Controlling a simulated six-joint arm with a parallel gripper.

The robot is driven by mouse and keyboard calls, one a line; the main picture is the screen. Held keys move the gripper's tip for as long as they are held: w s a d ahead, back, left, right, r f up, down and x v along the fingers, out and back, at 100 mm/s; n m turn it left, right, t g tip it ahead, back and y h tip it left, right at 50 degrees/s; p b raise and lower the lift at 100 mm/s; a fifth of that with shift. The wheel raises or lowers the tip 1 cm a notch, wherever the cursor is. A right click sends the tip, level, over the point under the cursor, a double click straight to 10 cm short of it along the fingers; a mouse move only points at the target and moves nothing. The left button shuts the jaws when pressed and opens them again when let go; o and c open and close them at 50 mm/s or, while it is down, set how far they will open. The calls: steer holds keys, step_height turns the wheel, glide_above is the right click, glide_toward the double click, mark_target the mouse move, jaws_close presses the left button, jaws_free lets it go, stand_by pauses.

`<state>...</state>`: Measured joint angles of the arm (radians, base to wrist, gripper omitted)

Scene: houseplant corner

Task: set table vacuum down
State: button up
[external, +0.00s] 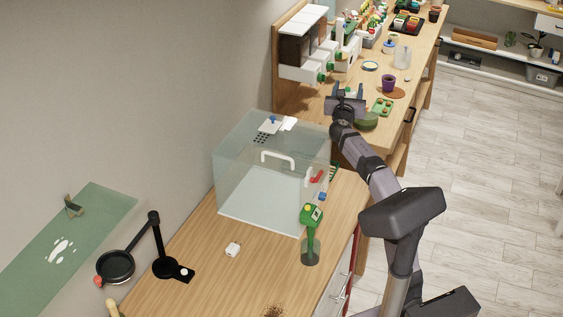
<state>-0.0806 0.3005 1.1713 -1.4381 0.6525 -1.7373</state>
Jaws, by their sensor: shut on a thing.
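My gripper (345,100) is over the far part of the long wooden bench, seen from behind and small in the picture. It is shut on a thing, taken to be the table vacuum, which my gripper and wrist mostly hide. A dark green rounded thing (367,121) shows just right of my wrist. I cannot tell whether it is part of the table vacuum or a separate thing on the bench, nor whether the held thing touches the bench.
Close by are a green tray (382,107), a purple pot (389,84), a brown disc (397,93) and a wall unit (305,70). A clear case (245,190) and a green handheld tool (312,215) stand nearer. Dark crumbs (273,311) lie at the front.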

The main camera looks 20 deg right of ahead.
steer(key=s+a+n+t+y, duration=0.1)
steer(key=s+a+n+y, duration=0.15)
steer(key=a, duration=1.25)
steer(key=s+a+n+t+y, duration=0.1)
steer(key=a+n+y, duration=0.15)
steer(key=a, duration=1.25)
steer(key=s+a+n+y+p, duration=0.15)
steer(key=s+a+y, duration=0.25)
steer(key=s+a, duration=0.7)
steer(key=s+a+n+y, duration=0.25)
steer(key=s+a, duration=0.45)
steer(key=a, duration=0.8)
steer(key=shift+m+t+y, duration=0.3)
steer(key=shift+m+y, duration=0.1)
steer(key=shift+y, duration=0.05)
steer(key=shift+s+a+f, duration=0.1)
steer(key=shift+s+f, duration=0.05)
steer(key=shift+f, duration=5.85)
steer(key=shift+s+d+f, duration=0.1)
steer(key=shift+f, duration=5.85)
steer(key=shift+s+a+f, duration=0.1)
steer(key=shift+s+f, duration=0.05)
steer(key=shift+f, duration=5.85)
